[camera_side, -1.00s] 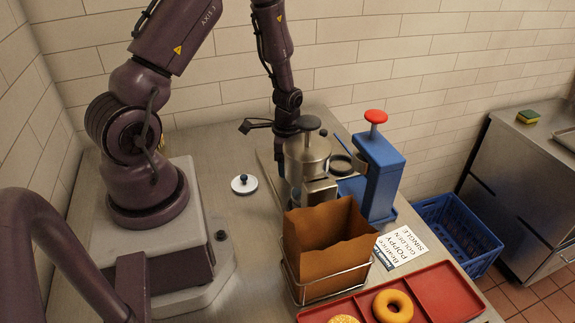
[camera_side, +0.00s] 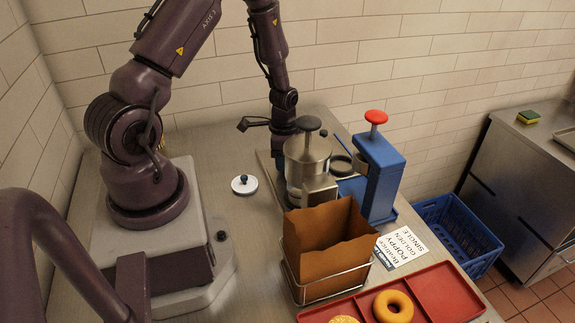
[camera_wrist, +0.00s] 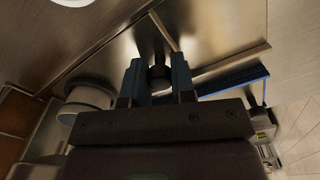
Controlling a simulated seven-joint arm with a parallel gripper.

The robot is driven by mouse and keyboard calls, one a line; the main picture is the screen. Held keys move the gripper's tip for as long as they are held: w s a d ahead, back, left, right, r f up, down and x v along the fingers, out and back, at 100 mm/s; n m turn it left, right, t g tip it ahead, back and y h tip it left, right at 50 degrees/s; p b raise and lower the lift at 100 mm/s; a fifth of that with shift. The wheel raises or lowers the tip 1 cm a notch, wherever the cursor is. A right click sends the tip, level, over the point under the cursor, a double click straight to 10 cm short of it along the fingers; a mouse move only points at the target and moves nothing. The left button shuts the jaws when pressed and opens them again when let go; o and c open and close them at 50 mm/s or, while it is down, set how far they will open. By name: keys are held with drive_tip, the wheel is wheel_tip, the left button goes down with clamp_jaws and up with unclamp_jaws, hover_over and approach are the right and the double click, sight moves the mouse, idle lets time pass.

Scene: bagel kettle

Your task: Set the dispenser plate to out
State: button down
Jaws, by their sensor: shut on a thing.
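A steel dispenser (camera_side: 307,158) with a black top knob stands at the middle of the counter in the side view. Beside it stands a blue dispenser (camera_side: 381,180) with a red knob. My gripper (camera_side: 281,152) is low behind the left of the steel dispenser, its fingertips hidden there. In the wrist view, my gripper (camera_wrist: 158,80) has its two blue-grey fingers around a small dark knob (camera_wrist: 160,76). I cannot tell clearly what the knob joins to. The dispenser plate itself is not clearly seen.
A brown paper bag (camera_side: 325,240) in a wire holder stands in front of the dispensers. A red tray (camera_side: 445,290) with bagels is at the front, beside a paper order slip (camera_side: 403,246). A white disc with a dark knob (camera_side: 244,186) lies left on bare counter. A blue crate (camera_side: 458,235) is right.

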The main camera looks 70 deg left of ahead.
drive_tip(key=a, duration=0.8)
drive_tip(key=shift+a, duration=0.2)
drive_tip(key=c, duration=0.9)
unclamp_jaws()
drive_tip(key=shift+c, duration=0.2)
drive_tip(key=shift+d, duration=0.1)
drive_tip(key=shift+r, duration=0.2)
wheel_tip(320, 180, up, 13)
drive_tip(key=shift+f, duration=0.2)
